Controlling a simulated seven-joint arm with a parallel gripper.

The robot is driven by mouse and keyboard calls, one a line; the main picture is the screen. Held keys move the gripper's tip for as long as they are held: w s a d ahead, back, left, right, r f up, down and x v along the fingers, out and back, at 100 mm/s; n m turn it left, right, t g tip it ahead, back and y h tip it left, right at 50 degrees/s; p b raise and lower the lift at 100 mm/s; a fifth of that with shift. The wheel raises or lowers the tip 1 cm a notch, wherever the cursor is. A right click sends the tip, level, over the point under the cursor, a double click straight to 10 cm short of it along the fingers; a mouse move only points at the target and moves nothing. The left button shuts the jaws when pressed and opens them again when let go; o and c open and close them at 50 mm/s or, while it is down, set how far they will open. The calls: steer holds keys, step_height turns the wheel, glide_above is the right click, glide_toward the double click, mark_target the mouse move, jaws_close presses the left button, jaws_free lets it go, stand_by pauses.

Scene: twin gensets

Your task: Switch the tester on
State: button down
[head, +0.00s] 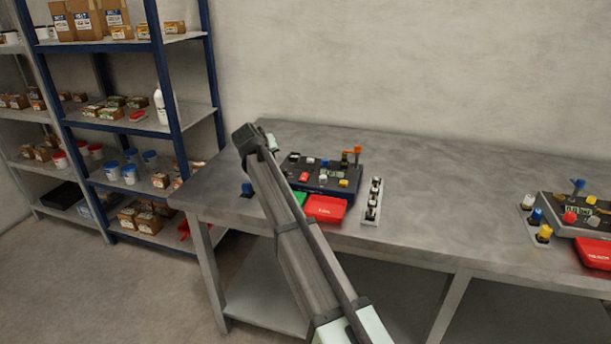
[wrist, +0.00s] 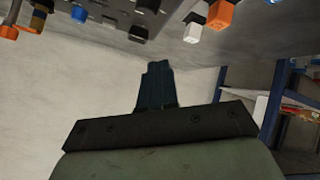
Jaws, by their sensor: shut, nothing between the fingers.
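I cannot tell for sure which device is the tester. A dark box (head: 343,187) with a small display, several coloured knobs and an orange lever (head: 357,151) stands on the bench. A second box (head: 560,205) with a display and coloured knobs is at the far right. My gripper (wrist: 158,68) is shut and empty in the wrist view. Several knobs hang along the top of that view, including an orange one (wrist: 220,14) and a white one (wrist: 193,33), apart from the fingertips. In the head view my arm's end is beyond the first box's left side; its fingers are hidden.
Blue-framed shelves (head: 140,125) stand left.

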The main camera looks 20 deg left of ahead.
mark_target(303, 177)
steer(key=w+d+r+h, duration=0.1)
steer(key=d+h, duration=0.1)
steer(key=d, duration=0.3)
steer(key=w+d+r+m+h, duration=0.1)
steer(key=w+d+r+h, duration=0.1)
steer(key=d, duration=0.3)
steer(key=shift+d+r+m, duration=0.15)
steer(key=shift+r+m, duration=0.05)
steer(key=shift+m, duration=0.1)
steer(key=shift+w+f, duration=0.2)
steer(key=shift+f, duration=1.25)
steer(key=shift+w+f, duration=0.2)
steer(key=shift+f, duration=1.3)
steer(key=shift+w+f, duration=0.2)
steer(key=shift+f, duration=1.25)
steer(key=shift+f, duration=0.2)
steer(key=shift+w+f, duration=0.1)
steer(key=shift+f, duration=0.1)
steer(key=shift+f, duration=0.3)
steer(key=shift+r, duration=0.1)
steer(key=shift+r, duration=0.6)
steer(key=shift+r, duration=0.1)
